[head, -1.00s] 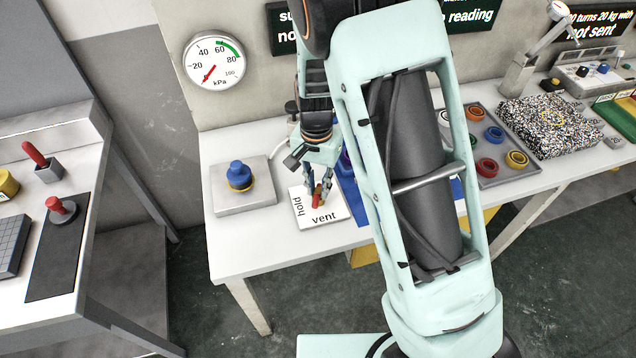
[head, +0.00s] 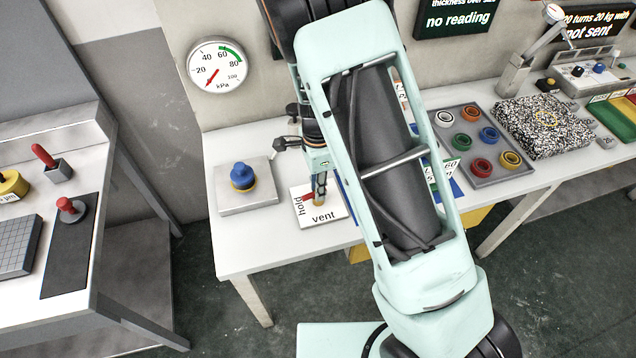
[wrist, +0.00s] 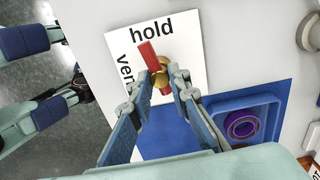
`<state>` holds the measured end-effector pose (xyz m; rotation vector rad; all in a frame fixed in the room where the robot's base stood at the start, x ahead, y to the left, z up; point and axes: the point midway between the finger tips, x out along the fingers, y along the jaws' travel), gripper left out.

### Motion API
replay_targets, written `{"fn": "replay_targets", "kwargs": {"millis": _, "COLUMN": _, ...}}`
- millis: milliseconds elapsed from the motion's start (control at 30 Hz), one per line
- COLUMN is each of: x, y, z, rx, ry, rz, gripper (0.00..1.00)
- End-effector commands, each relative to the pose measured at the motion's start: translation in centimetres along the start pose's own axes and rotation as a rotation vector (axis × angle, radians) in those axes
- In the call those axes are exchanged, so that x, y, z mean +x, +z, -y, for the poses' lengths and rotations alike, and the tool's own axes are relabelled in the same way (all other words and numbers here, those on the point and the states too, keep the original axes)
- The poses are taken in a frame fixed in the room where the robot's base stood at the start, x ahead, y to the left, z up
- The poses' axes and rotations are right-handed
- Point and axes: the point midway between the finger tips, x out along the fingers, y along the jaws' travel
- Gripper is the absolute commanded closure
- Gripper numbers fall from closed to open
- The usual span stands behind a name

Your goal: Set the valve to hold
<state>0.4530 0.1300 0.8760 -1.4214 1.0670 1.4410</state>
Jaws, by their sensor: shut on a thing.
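The valve is a red lever on a brass hub, mounted on a white plate (head: 334,213) marked "hold" and "vent". In the head view the red lever (head: 307,197) points left, towards "hold". In the wrist view the lever (wrist: 147,54) points up towards "hold", slightly tilted, and the brass hub (wrist: 161,78) shows below it. My gripper (head: 320,192) reaches down onto the valve. In the wrist view my gripper (wrist: 160,84) has its fingers on both sides of the valve handle, shut on it. The fingers hide part of the handle's lower end.
A blue knob (head: 242,176) on a grey block stands left of the plate. A pressure gauge (head: 216,66) hangs on the wall, its needle at lower left. A tray of coloured rings (head: 474,170) lies to the right.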

Motion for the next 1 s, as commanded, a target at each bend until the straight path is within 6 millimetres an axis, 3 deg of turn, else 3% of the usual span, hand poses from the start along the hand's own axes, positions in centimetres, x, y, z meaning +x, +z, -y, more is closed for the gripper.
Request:
{"fn": "replay_targets", "kwargs": {"millis": 367, "x": -0.13, "y": -0.02, "z": 0.06, "rx": 0.167, "ry": -0.001, "rz": 0.003, "gripper": 1.00}}
{"fn": "replay_targets", "kwargs": {"millis": 933, "x": -0.06, "y": -0.03, "z": 0.09, "rx": 0.196, "ry": -0.002, "rz": 0.004, "gripper": 1.00}}
{"fn": "replay_targets", "kwargs": {"millis": 967, "x": -0.06, "y": -0.03, "z": 0.09, "rx": 0.196, "ry": -0.002, "rz": 0.004, "gripper": 0.81}}
{"fn": "replay_targets", "kwargs": {"millis": 1000, "x": -0.06, "y": -0.03, "z": 0.09, "rx": 0.196, "ry": -0.002, "rz": 0.004, "gripper": 0.77}}
